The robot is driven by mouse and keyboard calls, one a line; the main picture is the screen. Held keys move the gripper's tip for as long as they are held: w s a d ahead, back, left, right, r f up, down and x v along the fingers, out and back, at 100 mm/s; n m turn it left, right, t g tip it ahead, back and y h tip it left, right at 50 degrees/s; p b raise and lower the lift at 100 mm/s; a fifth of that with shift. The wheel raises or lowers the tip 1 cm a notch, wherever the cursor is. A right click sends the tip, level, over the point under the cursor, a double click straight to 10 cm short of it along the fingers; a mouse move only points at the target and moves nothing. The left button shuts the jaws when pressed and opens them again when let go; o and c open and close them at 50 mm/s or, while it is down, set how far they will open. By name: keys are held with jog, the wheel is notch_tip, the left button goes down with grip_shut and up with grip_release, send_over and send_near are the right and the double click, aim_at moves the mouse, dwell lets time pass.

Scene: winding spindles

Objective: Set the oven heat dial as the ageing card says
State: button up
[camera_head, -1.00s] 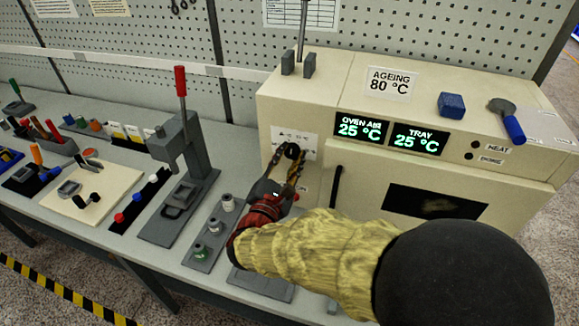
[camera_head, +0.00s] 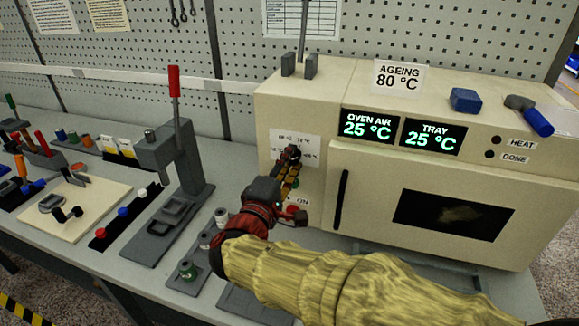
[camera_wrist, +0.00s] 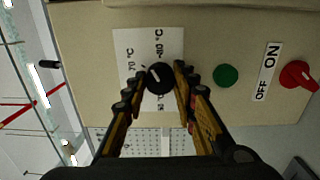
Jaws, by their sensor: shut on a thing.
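The ageing card (camera_head: 398,77) stands on top of the cream oven (camera_head: 340,115) and reads 80 °C. The black heat dial (camera_wrist: 160,78) sits on a white scale plate (camera_wrist: 123,42) on the oven's front. The plate shows 70 °C and 80 °C; other marks are partly covered. The dial's white pointer line slants to the upper left in the wrist view, towards the 70 °C print; its exact setting is unclear. My gripper (camera_wrist: 159,76) is shut on the dial, a finger on each side. In the head view my gripper (camera_head: 291,157) largely hides the dial.
A green button (camera_wrist: 226,76) and a red ON/OFF knob (camera_wrist: 298,75) lie beside the dial. A dark door handle (camera_head: 342,199) is close right of my gripper. A press (camera_head: 178,160) stands left.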

jog(key=m, duration=0.5)
jog(key=shift+m, duration=0.3)
dwell(0.4)
jog(key=shift+f, duration=0.1)
jog(key=o, duration=1.2)
jog(key=shift+c, duration=0.2)
jog(key=v, duration=1.2)
